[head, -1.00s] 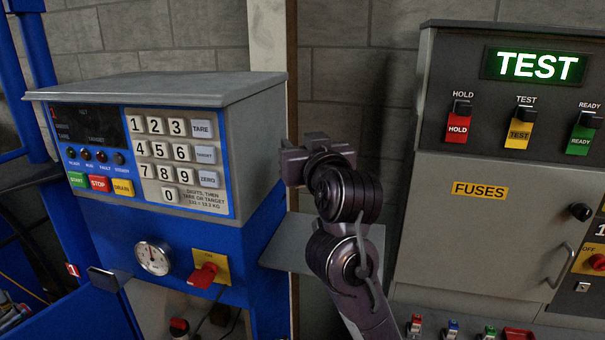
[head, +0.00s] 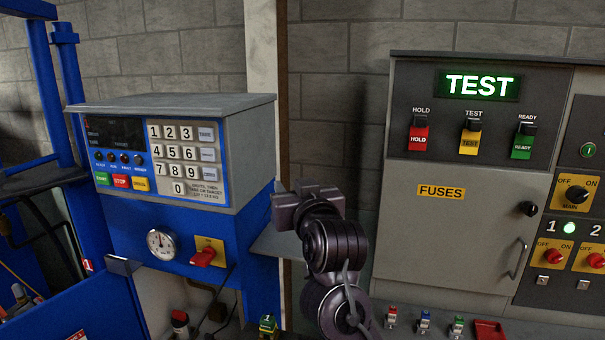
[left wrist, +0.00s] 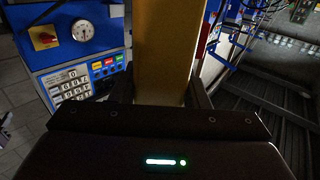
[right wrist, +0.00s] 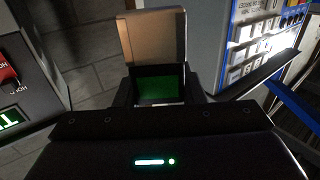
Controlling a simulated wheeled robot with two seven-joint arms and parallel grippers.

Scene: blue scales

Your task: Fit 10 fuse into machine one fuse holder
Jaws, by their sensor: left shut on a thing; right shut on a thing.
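In the head view a grey cabinet door with a yellow FUSES label (head: 441,192) is shut, so no fuse holder shows. In the left wrist view my left gripper (left wrist: 158,92) is shut on a yellow-brown block (left wrist: 165,50).
The blue scales machine (head: 180,145), with keypad and gauge, stands left. A lit TEST display (head: 479,85) sits above three switches on the cabinet. Rotary switches (head: 577,193) are at its right. A grey shelf (head: 278,246) lies behind my right arm. A red tray (head: 489,330) is at the bottom.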

